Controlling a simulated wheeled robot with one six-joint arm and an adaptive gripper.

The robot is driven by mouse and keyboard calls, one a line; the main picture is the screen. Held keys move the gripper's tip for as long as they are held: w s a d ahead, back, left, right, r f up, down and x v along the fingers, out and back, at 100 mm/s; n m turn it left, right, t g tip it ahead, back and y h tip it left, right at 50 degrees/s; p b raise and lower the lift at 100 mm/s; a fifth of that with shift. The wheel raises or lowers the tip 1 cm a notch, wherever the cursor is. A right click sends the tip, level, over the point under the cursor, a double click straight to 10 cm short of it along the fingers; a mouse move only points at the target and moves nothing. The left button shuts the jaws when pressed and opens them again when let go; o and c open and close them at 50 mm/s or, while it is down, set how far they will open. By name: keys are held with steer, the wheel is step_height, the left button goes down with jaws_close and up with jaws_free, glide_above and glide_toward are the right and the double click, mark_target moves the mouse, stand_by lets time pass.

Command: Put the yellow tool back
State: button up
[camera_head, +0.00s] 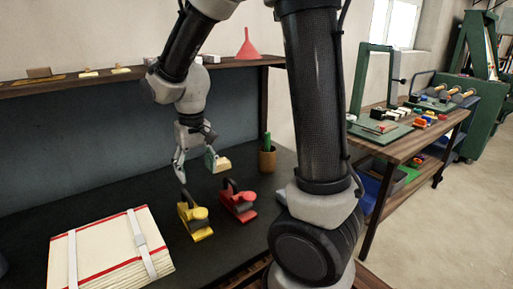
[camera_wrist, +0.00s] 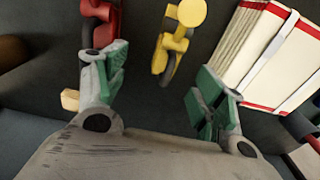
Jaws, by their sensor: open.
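The yellow tool (camera_head: 200,232), shaped like a small hand plane with a dark handle, stands on the dark bench top. My gripper (camera_head: 197,172) hangs above it, with its jaws apart and nothing between them. In the wrist view the yellow tool (camera_wrist: 187,14) lies beyond the open green-padded fingers (camera_wrist: 157,90), between their lines and not touched by them. A similar red tool (camera_head: 238,202) stands just right of the yellow one; it also shows in the wrist view (camera_wrist: 103,27) beyond the left finger.
A cream stack with red stripes and pale straps (camera_head: 100,240) lies left of the yellow tool. A potted cactus (camera_head: 267,160) and a small wooden block (camera_head: 223,165) are behind. A shelf (camera_head: 60,87) with a red funnel (camera_head: 247,46) runs above the bench.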

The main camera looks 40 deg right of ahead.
steer(key=s+d+r+t, duration=0.1)
steer(key=s+d+r, duration=0.5)
steer(key=s, duration=0.3)
steer(key=s+d+r+t, duration=0.2)
steer(key=s+d+r, duration=0.4)
steer(key=s, duration=0.3)
steer(key=shift+s+t, duration=0.15)
steer(key=shift+t, duration=0.15)
